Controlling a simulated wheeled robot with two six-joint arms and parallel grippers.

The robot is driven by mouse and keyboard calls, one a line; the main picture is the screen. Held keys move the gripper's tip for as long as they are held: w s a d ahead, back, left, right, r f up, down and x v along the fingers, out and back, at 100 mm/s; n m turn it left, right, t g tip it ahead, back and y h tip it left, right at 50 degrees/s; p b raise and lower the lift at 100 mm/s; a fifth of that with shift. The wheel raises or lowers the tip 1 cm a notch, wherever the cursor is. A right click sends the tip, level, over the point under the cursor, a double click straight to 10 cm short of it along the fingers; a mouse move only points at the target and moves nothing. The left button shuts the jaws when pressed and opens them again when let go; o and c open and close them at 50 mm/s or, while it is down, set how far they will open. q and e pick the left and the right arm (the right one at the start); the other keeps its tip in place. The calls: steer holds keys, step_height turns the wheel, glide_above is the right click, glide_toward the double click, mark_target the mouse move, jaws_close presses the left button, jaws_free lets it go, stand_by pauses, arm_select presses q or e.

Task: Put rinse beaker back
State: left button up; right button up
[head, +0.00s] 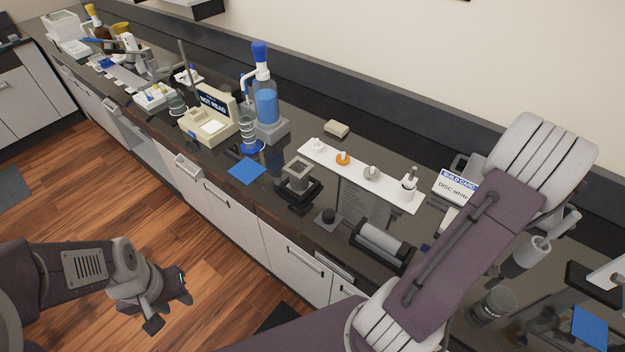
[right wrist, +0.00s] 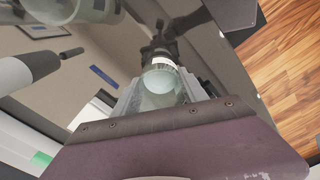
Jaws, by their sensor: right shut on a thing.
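My right gripper (right wrist: 162,88) is shut on a clear glass beaker (right wrist: 160,78) with pale contents, seen between the fingers in the right wrist view. I take it to be the rinse beaker. In the head view my right arm hides this gripper, and I cannot tell whether the beaker touches the counter. A glass vessel (head: 492,306) shows beside the arm at the lower right; I cannot tell if it is the held one. My left gripper (head: 168,304) is open and empty over the floor, in front of the cabinets.
A glass vessel (right wrist: 75,8) and a pale cylinder with a dark tip (right wrist: 30,70) are close by in the right wrist view. A white strip (head: 392,187) with small parts, a roller device (head: 381,245) and a blue pad (head: 247,170) occupy the counter. Another blue pad (head: 589,327) lies lower right.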

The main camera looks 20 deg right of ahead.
steer(key=shift+f, duration=0.25)
steer(key=o, duration=1.7)
steer(key=shift+c, duration=0.2)
steer(key=o, duration=0.3)
step_height(320, 180, up, 9)
